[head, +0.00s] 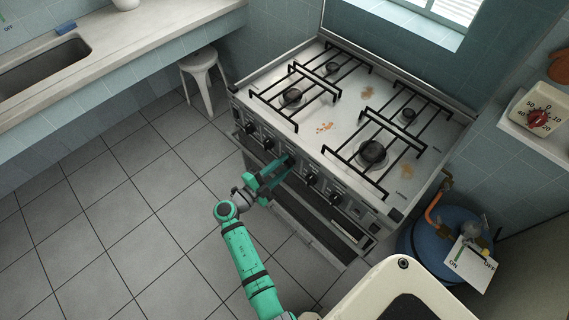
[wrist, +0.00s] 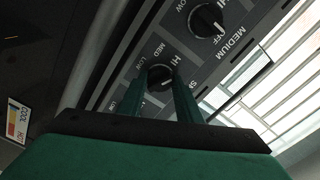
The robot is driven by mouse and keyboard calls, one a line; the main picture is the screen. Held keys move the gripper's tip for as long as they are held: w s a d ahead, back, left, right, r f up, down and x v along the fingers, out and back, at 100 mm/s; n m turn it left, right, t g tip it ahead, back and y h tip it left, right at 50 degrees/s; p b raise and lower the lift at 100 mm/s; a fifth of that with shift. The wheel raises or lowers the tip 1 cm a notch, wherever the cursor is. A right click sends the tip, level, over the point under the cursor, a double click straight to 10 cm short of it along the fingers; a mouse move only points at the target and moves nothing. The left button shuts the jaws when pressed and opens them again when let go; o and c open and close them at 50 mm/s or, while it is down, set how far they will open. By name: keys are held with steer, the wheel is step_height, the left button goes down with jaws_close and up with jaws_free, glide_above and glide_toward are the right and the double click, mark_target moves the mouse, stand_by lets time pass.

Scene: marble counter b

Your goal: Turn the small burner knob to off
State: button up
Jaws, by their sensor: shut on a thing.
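The white stove (head: 335,105) has a front panel with a row of black knobs. My green gripper (head: 284,164) is at a knob near the middle of that panel. In the wrist view, the gripped black knob (wrist: 160,76) sits between my two green fingers, which are shut on it. HI, MED and LOW show around it, and a partly covered label starting with "SM" lies to its right. Its OFF mark and exact pointer direction cannot be made out. A neighbouring knob (wrist: 207,20), with OFF, LOW and MEDIUM labels, is free at the upper right.
Other knobs (head: 311,180) line the panel on both sides of my gripper. A blue gas cylinder (head: 432,240) with an ON/OFF card (head: 468,263) stands right of the stove. A red-dial timer (head: 538,117) sits on a shelf. A white stool (head: 201,72) stands left; the tiled floor is clear.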

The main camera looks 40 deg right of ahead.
steer(key=o, duration=0.7)
steer(key=shift+w+a, duration=0.1)
steer(key=shift+o, duration=0.5)
steer(key=n, duration=0.5)
steer(key=shift+s, duration=0.2)
steer(key=n, duration=0.6)
steer(key=shift+w+n, duration=0.1)
steer(key=shift+n, duration=0.3)
